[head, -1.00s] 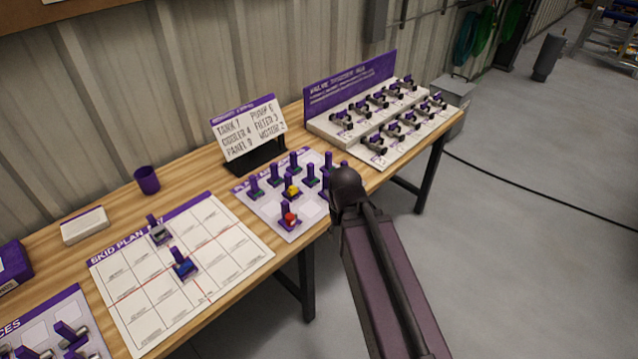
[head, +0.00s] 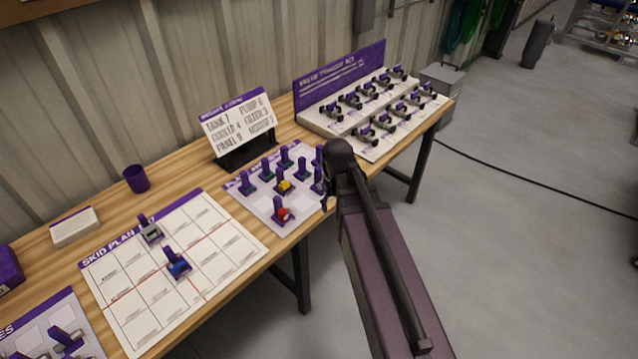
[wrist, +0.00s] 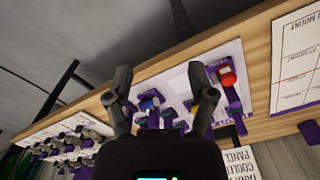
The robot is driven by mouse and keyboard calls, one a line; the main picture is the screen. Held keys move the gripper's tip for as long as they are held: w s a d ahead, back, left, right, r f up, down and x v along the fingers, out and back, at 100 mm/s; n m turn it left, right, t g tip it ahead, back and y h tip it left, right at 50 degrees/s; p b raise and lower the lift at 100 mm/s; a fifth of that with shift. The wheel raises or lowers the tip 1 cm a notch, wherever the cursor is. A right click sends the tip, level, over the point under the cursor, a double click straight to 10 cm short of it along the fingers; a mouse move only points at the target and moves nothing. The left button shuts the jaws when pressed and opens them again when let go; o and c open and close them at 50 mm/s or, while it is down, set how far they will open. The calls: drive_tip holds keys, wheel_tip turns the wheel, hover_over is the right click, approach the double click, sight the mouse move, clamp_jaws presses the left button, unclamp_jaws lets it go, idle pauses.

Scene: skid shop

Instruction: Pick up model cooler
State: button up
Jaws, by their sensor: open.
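The head view shows a pale tray (head: 258,205) holding several small models with upright purple handles. One has a yellow body (head: 284,186) and one a red body (head: 281,214); others look greenish. I cannot tell which is the model cooler. My gripper is mostly hidden behind my arm there, at the tray's right edge. In the wrist view my gripper (wrist: 160,72) is open above the tray. A model with a blue body (wrist: 150,103) shows between the fingers, nearer the left one. The red model (wrist: 227,77) is right of the right finger. Nothing is held.
The skid plan board (head: 213,237) with a grey model (head: 150,231) and a blue model (head: 177,264) lies left of the tray. A sign (head: 236,125) stands behind it. A stepped valve rack (head: 318,121) stands at right, and a purple cup (head: 136,179) at left.

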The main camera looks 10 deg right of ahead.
sight(319, 176)
drive_tip(key=w+r+n+p, duration=0.3)
drive_tip(key=w+n, duration=0.2)
drive_tip(key=w, duration=1.8)
drive_tip(key=shift+r+n, duration=0.25)
drive_tip(key=shift+n, duration=0.15)
drive_tip(key=shift+d+f, duration=0.1)
wheel_tip(319, 176, down, 8)
drive_tip(key=b, duration=0.8)
drive_tip(key=shift+s+f+b, duration=0.1)
drive_tip(key=shift+f+b, duration=0.1)
drive_tip(key=shift+b, duration=0.1)
drive_tip(key=shift+f, duration=0.15)
drive_tip(key=shift+f+b, duration=2.45)
drive_tip(key=shift+b, duration=0.15)
clamp_jaws()
